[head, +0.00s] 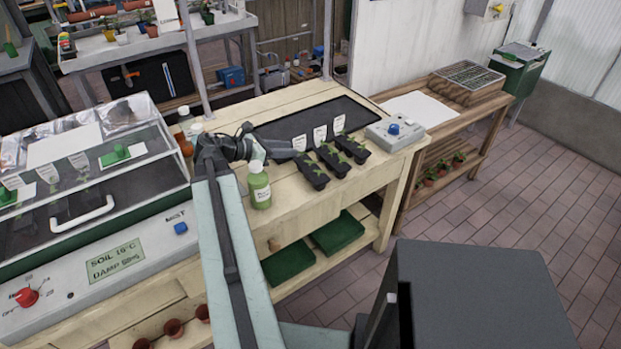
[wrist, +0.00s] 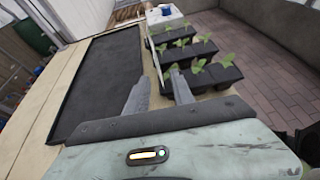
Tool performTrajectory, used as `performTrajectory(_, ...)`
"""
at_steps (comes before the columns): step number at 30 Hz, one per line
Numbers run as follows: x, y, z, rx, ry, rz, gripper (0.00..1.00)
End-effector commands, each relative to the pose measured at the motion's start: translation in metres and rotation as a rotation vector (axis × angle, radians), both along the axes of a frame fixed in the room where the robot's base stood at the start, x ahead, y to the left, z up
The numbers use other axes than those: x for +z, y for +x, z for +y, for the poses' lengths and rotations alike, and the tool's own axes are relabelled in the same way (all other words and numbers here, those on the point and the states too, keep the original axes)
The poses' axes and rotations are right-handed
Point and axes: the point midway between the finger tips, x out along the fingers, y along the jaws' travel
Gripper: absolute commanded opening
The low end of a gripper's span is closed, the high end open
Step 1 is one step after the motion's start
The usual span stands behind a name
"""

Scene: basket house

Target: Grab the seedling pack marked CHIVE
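Three dark seedling packs with green sprouts stand in a row on the wooden bench: a near pack (head: 312,174), a middle pack (head: 333,160) and a far pack (head: 353,148). Each has a white label behind it; the lettering is too small to read, so I cannot tell which is CHIVE. My gripper (wrist: 160,82) is open and empty, with its two fingers apart. In the wrist view its right finger overlaps the left end of the nearest pack (wrist: 222,77); I cannot tell whether they touch. The other packs (wrist: 193,51) lie beyond.
A green bottle (head: 259,187) stands left of the packs. A grey box with a blue knob (head: 395,133) stands right of them. A dark mat (head: 350,113) lies behind them, mostly bare. A propagator with a clear lid (head: 90,150) is at left.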

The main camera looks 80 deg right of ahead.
Motion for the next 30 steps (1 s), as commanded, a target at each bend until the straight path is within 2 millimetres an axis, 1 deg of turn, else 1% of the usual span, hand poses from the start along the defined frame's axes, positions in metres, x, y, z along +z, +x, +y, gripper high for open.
performTrajectory(1,-0.008,-0.008,-0.006,-0.004,0.000,0.000,0.29)
performTrajectory(3,-0.014,-0.019,-0.015,-0.005,-0.001,-0.001,0.29)
performTrajectory(7,-0.021,-0.033,-0.027,-0.004,-0.001,0.000,0.29)
performTrajectory(10,-0.021,-0.038,-0.031,-0.002,0.000,0.000,0.29)
performTrajectory(16,-0.020,-0.038,-0.031,-0.001,0.000,0.000,0.29)
performTrajectory(19,-0.020,-0.038,-0.031,-0.002,0.000,0.000,0.01)
performTrajectory(20,-0.020,-0.038,-0.031,-0.002,0.000,0.000,0.00)
performTrajectory(30,-0.020,-0.039,-0.031,-0.004,-0.001,0.000,0.00)
